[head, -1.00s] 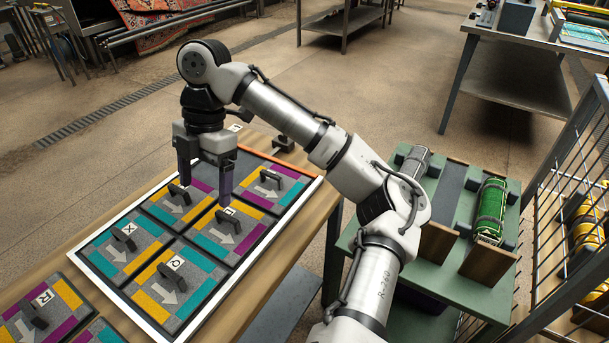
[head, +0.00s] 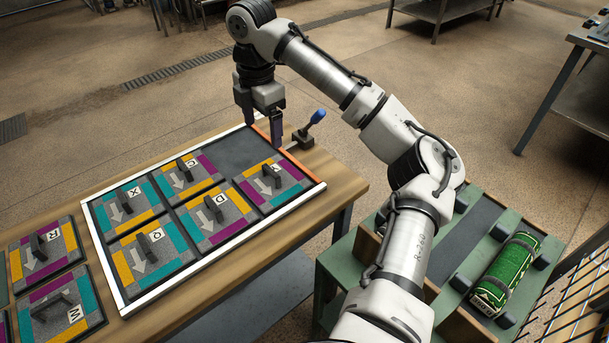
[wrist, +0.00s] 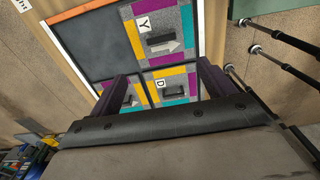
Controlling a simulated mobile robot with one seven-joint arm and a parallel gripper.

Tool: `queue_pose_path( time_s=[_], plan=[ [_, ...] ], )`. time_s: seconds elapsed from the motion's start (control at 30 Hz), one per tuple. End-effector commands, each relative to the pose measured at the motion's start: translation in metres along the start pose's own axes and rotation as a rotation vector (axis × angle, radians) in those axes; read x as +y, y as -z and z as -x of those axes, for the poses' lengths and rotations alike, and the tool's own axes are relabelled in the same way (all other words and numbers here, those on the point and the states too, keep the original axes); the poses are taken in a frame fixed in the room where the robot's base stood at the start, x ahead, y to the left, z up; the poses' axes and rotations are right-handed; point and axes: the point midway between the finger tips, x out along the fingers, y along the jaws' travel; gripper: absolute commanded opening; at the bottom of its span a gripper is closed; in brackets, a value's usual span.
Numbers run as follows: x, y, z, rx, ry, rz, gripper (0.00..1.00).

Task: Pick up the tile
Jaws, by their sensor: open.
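The tiles are grey squares with coloured side bands, a white arrow, a letter and a dark handle. In the head view a white-edged tray (head: 119,303) holds tiles X (head: 126,208), C (head: 186,178), Q (head: 152,252), D (head: 215,212) and Y (head: 271,184). Its back slot (head: 243,150) is bare. Tiles R (head: 44,249) and W (head: 60,304) lie outside it. Which tile is meant cannot be told. My gripper (head: 264,128) is open and empty, above the tray's far end. The wrist view shows tile Y (wrist: 155,40) ahead and tile D (wrist: 172,85) between my fingers.
An orange strip (head: 286,152) edges the tray's far end. A blue-handled lever (head: 309,125) stands just beyond it. A green stand (head: 335,266) with a green roll (head: 507,270) is at the right. Open floor lies behind the wooden bench (head: 345,184).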

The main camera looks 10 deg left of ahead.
Motion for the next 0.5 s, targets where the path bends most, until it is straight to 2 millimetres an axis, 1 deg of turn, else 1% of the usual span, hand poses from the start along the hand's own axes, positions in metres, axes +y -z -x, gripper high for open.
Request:
queue_pose_path(
  time_s=[0.13,0.23,0.5],
  plan=[
    [0.006,0.005,-0.001,-0.012,-0.001,0.010,0.82],
    [0.007,0.006,-0.011,-0.011,0.000,0.011,0.82],
    [0.006,0.005,-0.062,-0.010,0.000,0.010,0.82]
  ],
)
